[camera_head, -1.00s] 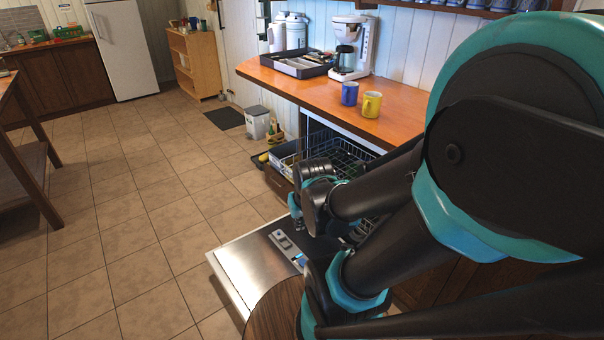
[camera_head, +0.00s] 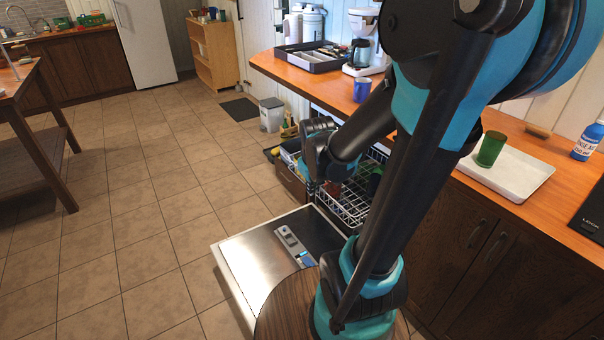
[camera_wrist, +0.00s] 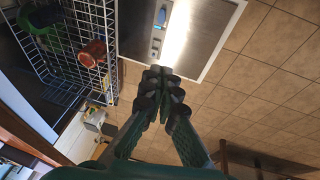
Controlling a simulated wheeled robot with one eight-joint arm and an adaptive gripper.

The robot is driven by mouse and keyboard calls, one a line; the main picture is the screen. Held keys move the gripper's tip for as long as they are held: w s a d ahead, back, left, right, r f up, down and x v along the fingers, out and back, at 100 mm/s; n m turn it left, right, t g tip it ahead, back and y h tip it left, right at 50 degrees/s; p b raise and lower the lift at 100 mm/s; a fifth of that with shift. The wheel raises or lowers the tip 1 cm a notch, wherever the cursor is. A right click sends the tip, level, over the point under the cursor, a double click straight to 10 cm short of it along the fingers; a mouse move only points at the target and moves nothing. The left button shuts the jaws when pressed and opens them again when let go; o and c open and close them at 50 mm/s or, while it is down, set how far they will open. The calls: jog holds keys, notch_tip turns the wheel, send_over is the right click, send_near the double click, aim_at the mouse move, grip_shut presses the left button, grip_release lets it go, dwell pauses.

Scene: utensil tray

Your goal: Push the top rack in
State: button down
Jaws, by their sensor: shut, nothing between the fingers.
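The dishwasher's white wire rack (camera_head: 352,208) stands out from under the counter, partly hidden behind my arm. In the wrist view the rack (camera_wrist: 112,57) fills the upper left and holds an orange-red cup (camera_wrist: 93,52) and a green item (camera_wrist: 48,27). I cannot tell a second rack apart from it. The dishwasher door (camera_head: 255,262) is folded down flat below and also shows in the wrist view (camera_wrist: 215,22). My gripper (camera_wrist: 162,76) is shut and empty, beside the rack's outer edge; contact is unclear. In the head view it is mostly hidden by my wrist.
The wooden counter (camera_head: 452,190) above carries a blue mug (camera_head: 362,90), a pale tray (camera_head: 520,180) with a green cup (camera_head: 491,149), and a utensil tray (camera_head: 310,60). A bin (camera_head: 271,115) stands beyond the dishwasher. Tiled floor at left is free.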

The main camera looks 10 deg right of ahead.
jog(key=w+f+n+g+h, duration=0.15)
jog(key=w+n, duration=0.25)
jog(key=w, duration=0.5)
jog(key=w+f+n, duration=0.3)
jog(key=w+n, duration=0.1)
jog(key=w, duration=0.6)
jog(key=w+f+n+h, duration=0.15)
jog(key=w+n, duration=0.25)
jog(key=w, duration=0.5)
jog(key=w+a+f+n, duration=0.1)
jog(key=w+f+n, duration=0.4)
jog(key=w+f, duration=0.35)
jog(key=w+d+f, duration=0.3)
jog(key=d+f, duration=0.3)
jog(key=f, duration=0.4)
jog(key=shift+d+n+g+h, duration=0.3)
jog(key=shift+d+n+g, duration=0.05)
jog(key=shift+d+n, duration=0.05)
jog(key=shift+d, duration=0.1)
jog(key=w+d, duration=0.2)
jog(key=d, duration=0.3)
jog(key=w+d, duration=0.2)
jog(key=d, duration=0.4)
jog(key=w+d, duration=0.2)
jog(key=d, duration=0.4)
jog(key=shift+w, duration=0.1)
